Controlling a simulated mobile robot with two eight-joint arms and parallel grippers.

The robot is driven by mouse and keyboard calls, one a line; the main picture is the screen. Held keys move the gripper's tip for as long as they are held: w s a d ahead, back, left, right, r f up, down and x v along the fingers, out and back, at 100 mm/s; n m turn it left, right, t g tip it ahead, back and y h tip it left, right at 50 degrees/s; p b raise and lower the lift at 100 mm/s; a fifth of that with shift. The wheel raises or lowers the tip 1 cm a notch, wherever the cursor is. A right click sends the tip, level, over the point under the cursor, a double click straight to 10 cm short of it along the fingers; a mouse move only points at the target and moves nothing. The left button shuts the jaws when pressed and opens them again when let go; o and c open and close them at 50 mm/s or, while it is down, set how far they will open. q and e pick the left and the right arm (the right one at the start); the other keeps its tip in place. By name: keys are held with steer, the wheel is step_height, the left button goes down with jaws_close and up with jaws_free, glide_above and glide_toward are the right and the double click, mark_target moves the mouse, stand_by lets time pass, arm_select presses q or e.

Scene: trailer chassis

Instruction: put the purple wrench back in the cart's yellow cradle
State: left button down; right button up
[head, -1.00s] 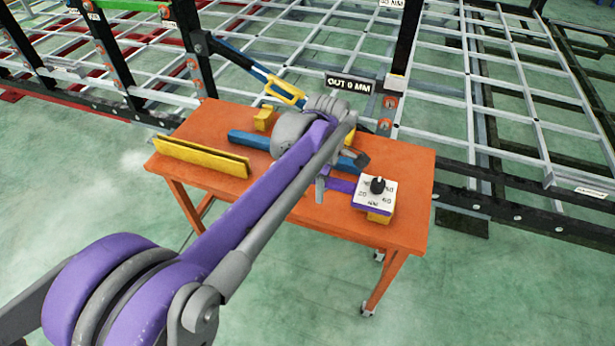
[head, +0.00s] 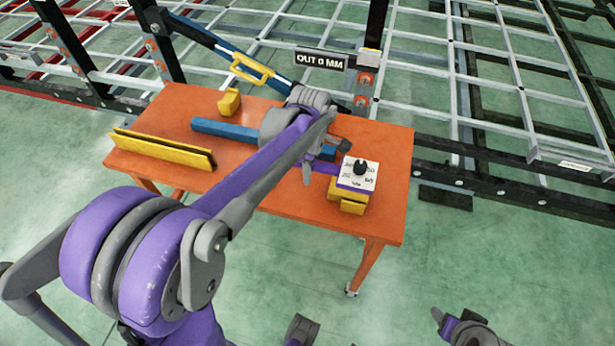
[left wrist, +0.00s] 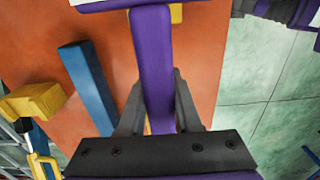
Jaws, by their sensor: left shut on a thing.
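The purple wrench has a purple bar (head: 324,167) and a white-faced dial head (head: 357,173) with a black knob. My left gripper (head: 307,168) is shut on the bar over the orange cart. In the left wrist view the bar (left wrist: 152,60) runs between my left fingers (left wrist: 157,95). The dial head overlaps yellow cradle blocks (head: 350,206) at the cart's right side. I cannot tell whether it touches them. Part of the bar is hidden by my left arm. Part of my right arm (head: 465,332) shows at the bottom right; its jaw state is unclear.
A blue bar (head: 222,127) lies on the orange cart (head: 385,150). A yellow trough (head: 160,148) is at its left, another yellow block (head: 229,102) at the back. A blue tool with a yellow handle (head: 252,70) and the trailer frame (head: 480,170) are behind the cart.

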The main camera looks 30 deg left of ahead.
arm_select(q)
steer(key=shift+f, duration=1.5)
steer(key=shift+f, duration=0.1)
